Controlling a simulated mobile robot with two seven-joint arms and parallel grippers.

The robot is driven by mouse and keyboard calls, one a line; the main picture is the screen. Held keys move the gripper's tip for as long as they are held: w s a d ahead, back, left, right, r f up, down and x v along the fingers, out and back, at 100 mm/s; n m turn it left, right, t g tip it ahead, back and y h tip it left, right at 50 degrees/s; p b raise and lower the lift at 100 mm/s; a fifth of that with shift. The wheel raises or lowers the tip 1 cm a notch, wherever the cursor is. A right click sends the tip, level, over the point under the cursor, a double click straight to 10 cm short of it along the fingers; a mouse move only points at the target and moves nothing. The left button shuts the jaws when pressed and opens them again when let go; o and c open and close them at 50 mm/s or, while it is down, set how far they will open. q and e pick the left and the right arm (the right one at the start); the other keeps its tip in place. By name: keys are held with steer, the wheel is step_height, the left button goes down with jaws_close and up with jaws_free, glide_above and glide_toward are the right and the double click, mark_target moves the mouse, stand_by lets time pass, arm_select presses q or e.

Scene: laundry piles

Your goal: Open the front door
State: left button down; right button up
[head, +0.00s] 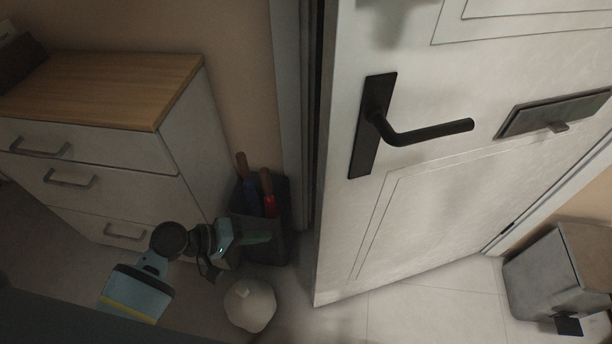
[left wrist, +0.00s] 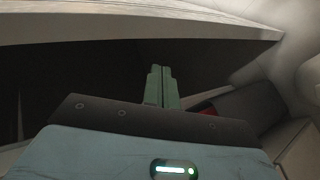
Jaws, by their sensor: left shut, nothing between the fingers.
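The white front door (head: 420,205) fills the right of the head view and has a black lever handle (head: 430,131) on a tall dark plate. Its free left edge stands out from the frame, with a dark gap beside it, so it looks ajar. My left gripper (head: 262,238) is low, left of the door and below the handle, in front of a dark bin. Its green fingers (left wrist: 162,88) are together and empty in the left wrist view, apart from the handle. My right gripper is not in view.
A white drawer cabinet (head: 95,165) with a wooden top stands left. The dark bin (head: 273,248) holds umbrellas beside the doorway. A pale round object (head: 250,305) lies on the floor. A grey box (head: 550,275) stands at lower right. Bare floor (head: 420,310) lies before the door.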

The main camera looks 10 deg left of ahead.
arm_select(q)
steer(key=w+a+r+m+g+h+b, duration=0.1)
steer(key=w+r+h+b, duration=0.2)
steer(key=r, duration=0.5)
steer(key=w+r+m+g+h+b, duration=0.1)
steer(key=w+r+g+h, duration=0.15)
steer(key=w+r, duration=0.5)
steer(key=s+d+r+t+p, duration=0.1)
steer(key=s+d+p, duration=0.2)
steer(key=d, duration=0.8)
steer(key=shift+s+d+h, duration=0.2)
steer(key=shift+h, duration=0.25)
steer(key=shift+s, duration=0.1)
